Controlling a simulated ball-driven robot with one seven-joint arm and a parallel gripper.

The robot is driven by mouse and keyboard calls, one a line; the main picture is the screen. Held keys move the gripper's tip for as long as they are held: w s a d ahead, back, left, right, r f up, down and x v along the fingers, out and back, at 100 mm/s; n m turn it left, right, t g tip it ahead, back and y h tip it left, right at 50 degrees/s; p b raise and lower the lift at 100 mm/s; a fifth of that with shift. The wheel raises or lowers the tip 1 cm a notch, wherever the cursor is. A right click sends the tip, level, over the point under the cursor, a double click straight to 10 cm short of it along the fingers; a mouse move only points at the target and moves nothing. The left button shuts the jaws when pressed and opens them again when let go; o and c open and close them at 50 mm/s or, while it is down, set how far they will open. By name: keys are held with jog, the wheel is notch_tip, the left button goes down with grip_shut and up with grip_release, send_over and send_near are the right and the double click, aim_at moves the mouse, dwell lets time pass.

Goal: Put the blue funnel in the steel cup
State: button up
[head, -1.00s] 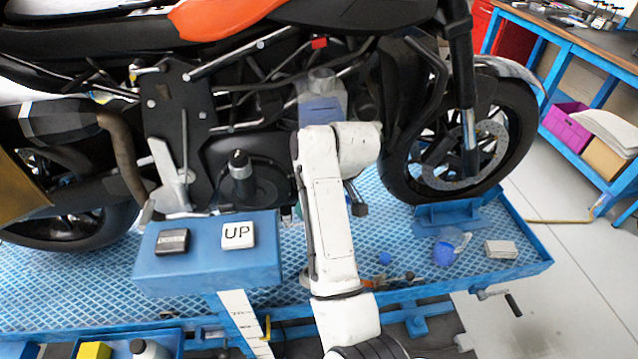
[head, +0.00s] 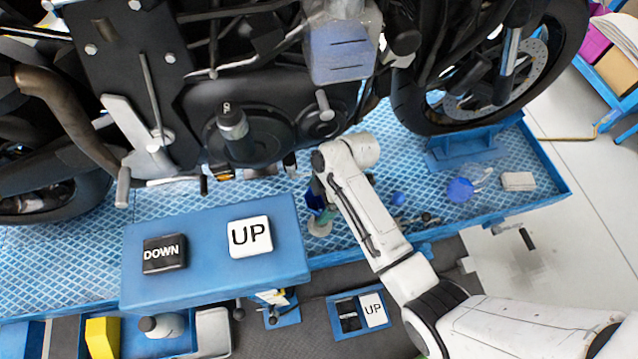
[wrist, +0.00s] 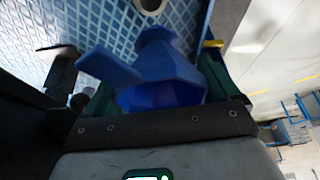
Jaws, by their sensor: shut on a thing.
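The blue funnel (wrist: 160,75) fills the middle of the wrist view, held between the dark green pads of my gripper (wrist: 155,88). In the head view the funnel (head: 314,201) shows as a small dark blue patch at my gripper (head: 322,204), partly hidden by the arm. The steel cup (head: 320,227) stands on the blue lift deck just below the funnel in the head view. Its rim also shows at the top edge of the wrist view (wrist: 150,5), beyond the funnel's narrow end. The funnel looks apart from the cup in the wrist view; the exact gap is unclear.
A blue control box (head: 215,290) with DOWN and UP buttons stands left of the cup. The motorcycle engine (head: 250,130) is behind the arm. A small blue piece (head: 398,198), a round blue item (head: 460,190) and a pale block (head: 518,181) lie on the deck to the right.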

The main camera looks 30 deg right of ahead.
aim_at(320, 207)
jog(key=shift+w+f, duration=0.2)
notch_tip(320, 207, down, 5)
jog(key=b, duration=0.5)
jog(key=shift+f, duration=0.2)
jog(key=shift+d, duration=0.1)
dwell(1.0)
jog(key=shift+f, duration=0.35)
dwell(0.3)
jog(key=shift+f+b, duration=0.3)
jog(key=shift+b, duration=0.1)
jog(key=shift+f+b, duration=0.35)
jog(key=shift+f, duration=0.25)
jog(key=shift+f, duration=0.35)
jog(key=shift+f+b, duration=0.35)
jog(key=shift+b, duration=0.05)
dwell(0.7)
